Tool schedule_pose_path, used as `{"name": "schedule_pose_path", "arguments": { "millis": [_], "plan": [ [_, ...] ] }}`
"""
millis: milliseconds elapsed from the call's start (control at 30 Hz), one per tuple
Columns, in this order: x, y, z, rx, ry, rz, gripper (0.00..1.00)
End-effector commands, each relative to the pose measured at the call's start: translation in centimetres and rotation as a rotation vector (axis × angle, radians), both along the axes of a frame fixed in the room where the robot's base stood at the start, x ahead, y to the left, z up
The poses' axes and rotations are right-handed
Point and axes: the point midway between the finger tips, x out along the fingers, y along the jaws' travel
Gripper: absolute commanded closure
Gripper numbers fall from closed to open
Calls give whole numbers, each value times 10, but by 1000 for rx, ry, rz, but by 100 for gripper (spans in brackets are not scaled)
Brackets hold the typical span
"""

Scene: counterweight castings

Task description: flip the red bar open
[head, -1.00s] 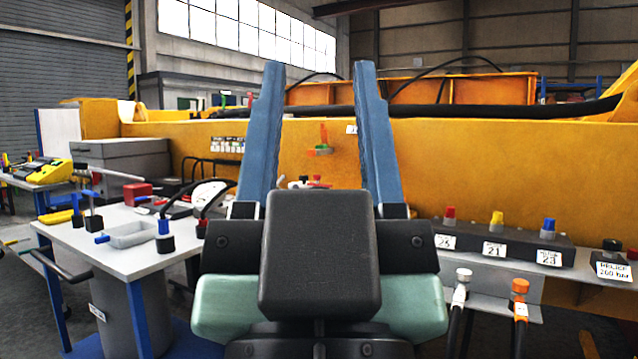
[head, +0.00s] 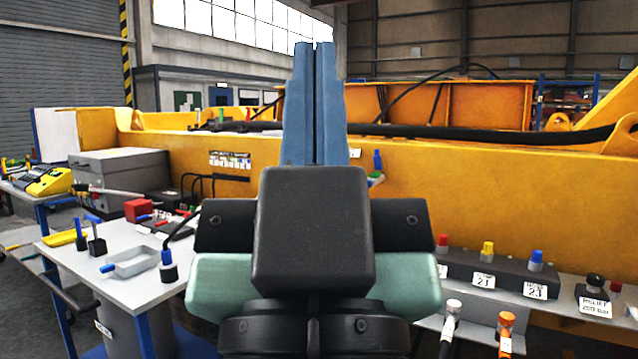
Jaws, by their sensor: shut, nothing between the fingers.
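My gripper (head: 314,48) fills the middle of the head view. Its two long blue fingers point up and lie side by side with only a thin gap, shut and empty. I cannot make out the red bar now; the area behind the fingers and the black gripper body is hidden. Just right of the fingers, a small blue upright handle (head: 377,160) on a greenish mount (head: 375,180) shows against the yellow casting (head: 480,195). The gripper's distance from the casting cannot be told.
At left stands a table (head: 85,262) with a grey tray (head: 135,262), a red box (head: 138,210) and a black-and-blue fitting (head: 167,265). At right, a dark block (head: 460,265) carries red, yellow and blue caps above hoses with white and orange ends.

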Motion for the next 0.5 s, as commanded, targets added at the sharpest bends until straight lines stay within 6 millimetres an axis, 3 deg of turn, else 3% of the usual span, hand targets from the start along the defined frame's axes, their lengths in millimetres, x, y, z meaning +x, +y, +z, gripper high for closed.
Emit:
{"name": "schedule_pose_path", "arguments": {
  "millis": [33, 200, 333, 500],
  "plan": [
    [0, 0, 37, 0, 0, 0, 100],
    [0, 0, 93, 0, 0, 1, 100],
    [0, 0, 125, 0, 0, 1, 100],
    [0, 1, 139, 0, 0, 1, 100]
  ]
}}
